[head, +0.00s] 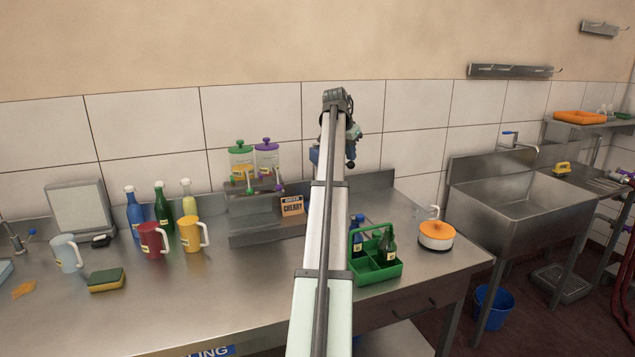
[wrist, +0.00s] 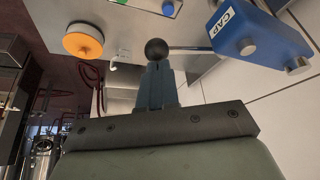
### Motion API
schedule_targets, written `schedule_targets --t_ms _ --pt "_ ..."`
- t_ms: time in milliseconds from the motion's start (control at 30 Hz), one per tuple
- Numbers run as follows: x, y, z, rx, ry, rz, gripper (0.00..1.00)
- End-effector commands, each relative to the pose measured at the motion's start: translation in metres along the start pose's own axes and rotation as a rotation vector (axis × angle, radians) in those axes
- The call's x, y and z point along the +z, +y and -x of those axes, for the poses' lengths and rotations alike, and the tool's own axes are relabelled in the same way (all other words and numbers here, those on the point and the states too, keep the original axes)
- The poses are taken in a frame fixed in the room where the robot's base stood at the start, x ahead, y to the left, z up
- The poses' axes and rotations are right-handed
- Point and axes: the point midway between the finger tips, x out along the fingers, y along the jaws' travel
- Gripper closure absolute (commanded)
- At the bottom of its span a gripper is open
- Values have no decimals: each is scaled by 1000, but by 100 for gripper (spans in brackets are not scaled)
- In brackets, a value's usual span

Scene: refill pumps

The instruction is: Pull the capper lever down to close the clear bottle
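The capper is a blue block with a "CAP" label; in the wrist view its body (wrist: 262,32) is at the upper right. Its lever is a thin metal rod (wrist: 190,50) ending in a black ball knob (wrist: 157,49). My gripper (wrist: 157,68) has its fingers together, with the knob just past the fingertips; whether they touch it I cannot tell. In the head view my gripper (head: 354,132) is at the far end of my arm, just above the knob (head: 351,165). Part of the blue capper (head: 315,155) shows left of my arm. I cannot make out the clear bottle; my arm hides much of that area.
A green carrier (head: 378,272) with bottles and an orange-topped round pot (head: 436,236) stand right of my arm. Mugs, bottles and a sponge (head: 106,280) are on the left. A "CHERRY" sign (head: 292,206) stands by the dispenser rack (head: 250,228). The steel counter's front is clear.

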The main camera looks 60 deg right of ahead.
Motion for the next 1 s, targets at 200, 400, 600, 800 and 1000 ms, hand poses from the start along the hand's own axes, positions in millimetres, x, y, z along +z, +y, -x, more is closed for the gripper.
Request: schedule_targets --t_ms 200,400,600,800,1000 --pt "3 1 -5 -1 1 0 100" --pt "3 1 -5 -1 1 0 100" --pt "4 1 -8 0 0 0 100" --pt "9 2 -15 0 0 0 100" --pt "12 3 -21 0 0 0 100"
